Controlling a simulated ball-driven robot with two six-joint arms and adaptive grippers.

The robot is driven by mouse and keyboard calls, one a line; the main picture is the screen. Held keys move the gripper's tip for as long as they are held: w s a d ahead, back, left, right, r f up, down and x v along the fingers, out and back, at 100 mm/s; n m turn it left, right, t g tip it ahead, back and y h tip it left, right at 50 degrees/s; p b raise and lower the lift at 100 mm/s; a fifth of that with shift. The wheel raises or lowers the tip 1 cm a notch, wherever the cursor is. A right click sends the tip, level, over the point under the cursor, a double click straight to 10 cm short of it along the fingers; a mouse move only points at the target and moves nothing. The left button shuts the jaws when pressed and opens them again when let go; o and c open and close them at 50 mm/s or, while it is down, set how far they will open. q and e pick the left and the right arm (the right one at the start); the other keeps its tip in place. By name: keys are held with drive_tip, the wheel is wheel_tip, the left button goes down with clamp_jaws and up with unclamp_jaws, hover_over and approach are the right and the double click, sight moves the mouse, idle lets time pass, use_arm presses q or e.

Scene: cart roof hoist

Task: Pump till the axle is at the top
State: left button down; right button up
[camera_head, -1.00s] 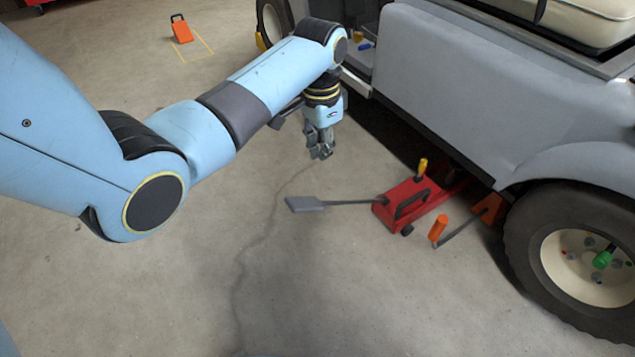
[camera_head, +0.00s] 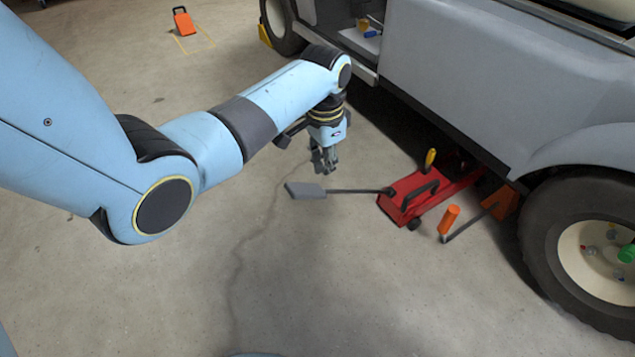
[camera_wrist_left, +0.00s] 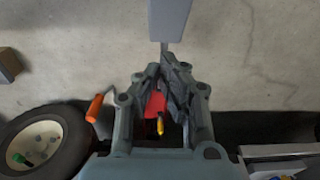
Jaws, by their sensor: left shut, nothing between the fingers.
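The red floor jack (camera_head: 420,197) stands on the floor, its far end reaching under the grey cart (camera_head: 450,90). It has a black carrying handle and a yellow knob (camera_head: 430,158). A grey foot pedal (camera_head: 305,190) sticks out to the left on a thin bar. The axle is hidden under the cart body. My left gripper (camera_head: 326,168) is shut and empty, seen just above and right of the pedal plate. In the left wrist view the shut fingers (camera_wrist_left: 166,72) lie between the pedal (camera_wrist_left: 168,18) and the red jack (camera_wrist_left: 155,103). The right gripper is not in view.
An orange-handled bar (camera_head: 449,220) and an orange chock (camera_head: 503,201) lie beside the jack, close to the cart wheel (camera_head: 590,255). Another orange block (camera_head: 183,22) stands far back. The floor left of the pedal is clear.

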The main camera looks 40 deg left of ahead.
sight(318, 191)
use_arm(q)
drive_tip(key=f, duration=0.1)
drive_tip(key=s, duration=0.1)
drive_tip(key=f+b, duration=0.1)
drive_tip(key=shift+s+a+f, duration=0.25)
drive_tip(key=shift+a+f, duration=0.05)
drive_tip(key=shift+f, duration=0.05)
drive_tip(key=shift+s+a+f, duration=0.1)
drive_tip(key=shift+s+f, duration=0.05)
drive_tip(key=shift+f, duration=0.1)
drive_tip(key=shift+s, duration=0.1)
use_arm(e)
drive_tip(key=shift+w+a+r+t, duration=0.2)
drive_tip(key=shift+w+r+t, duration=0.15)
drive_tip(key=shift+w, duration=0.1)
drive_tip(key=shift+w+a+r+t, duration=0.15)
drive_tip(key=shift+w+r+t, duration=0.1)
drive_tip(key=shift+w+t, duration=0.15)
